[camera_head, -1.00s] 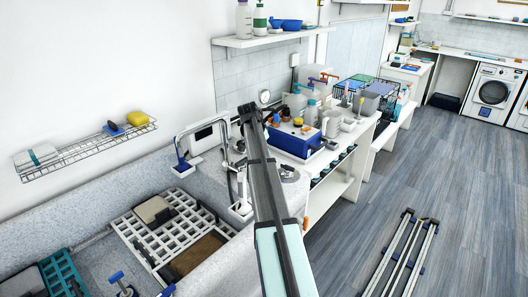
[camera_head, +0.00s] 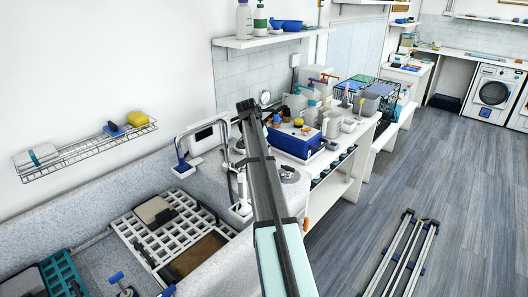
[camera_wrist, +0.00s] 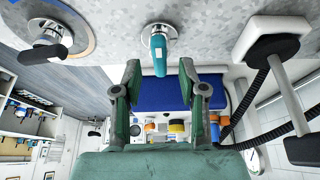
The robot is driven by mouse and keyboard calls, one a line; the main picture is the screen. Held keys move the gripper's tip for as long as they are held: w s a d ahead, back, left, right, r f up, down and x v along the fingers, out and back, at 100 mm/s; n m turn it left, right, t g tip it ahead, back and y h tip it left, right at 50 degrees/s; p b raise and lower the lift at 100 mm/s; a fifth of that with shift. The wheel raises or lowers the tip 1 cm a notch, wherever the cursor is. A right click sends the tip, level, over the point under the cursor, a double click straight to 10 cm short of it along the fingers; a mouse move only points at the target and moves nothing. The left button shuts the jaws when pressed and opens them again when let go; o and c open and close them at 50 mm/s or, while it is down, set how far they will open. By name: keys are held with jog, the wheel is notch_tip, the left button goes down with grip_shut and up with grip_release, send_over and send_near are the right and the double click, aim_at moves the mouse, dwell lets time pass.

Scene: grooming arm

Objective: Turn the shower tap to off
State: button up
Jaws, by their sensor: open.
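In the wrist view, the shower tap's teal lever (camera_wrist: 158,52) sticks out from a round chrome base (camera_wrist: 157,36) on the speckled grey tub surface. The lever hangs straight down in the picture. My gripper (camera_wrist: 158,76) has two green fingers, spread apart and empty. The lever's end lies between the fingertips in the picture; I see no contact, and the depth gap cannot be told. In the head view, my arm covers the tap area and my gripper cannot be made out.
A black-handled fitting (camera_wrist: 46,44) on a round plate is left of the tap in the wrist view. A white holder (camera_wrist: 272,38) with a black hose (camera_wrist: 262,95) is at right. A blue box (camera_wrist: 160,92) with bottles lies beyond the fingers. The tub holds a white grate (camera_head: 155,242).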

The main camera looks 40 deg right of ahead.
jog(key=v, duration=1)
